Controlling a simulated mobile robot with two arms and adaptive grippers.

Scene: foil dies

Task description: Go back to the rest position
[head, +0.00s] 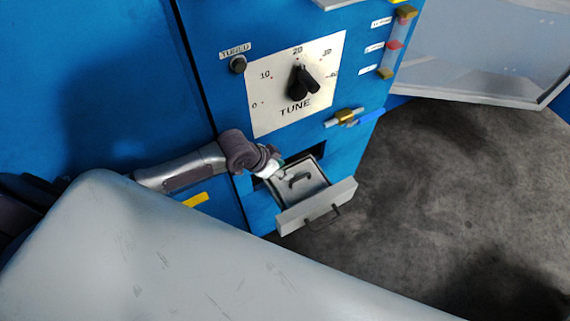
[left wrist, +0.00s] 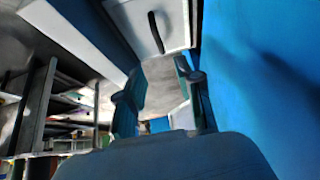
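My left arm comes in from the left in the head view, and my left gripper (head: 273,166) is beside the upper left corner of the pulled-out drawer (head: 307,214). My right gripper is in neither view.
The blue machine (head: 222,90) carries a TUNE dial (head: 300,82) above the drawer. A large grey surface (head: 180,265) fills the lower left. Grey floor (head: 430,190) is clear to the right, below a glass-like panel (head: 480,50). Shelving (left wrist: 45,105) shows left in the wrist view.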

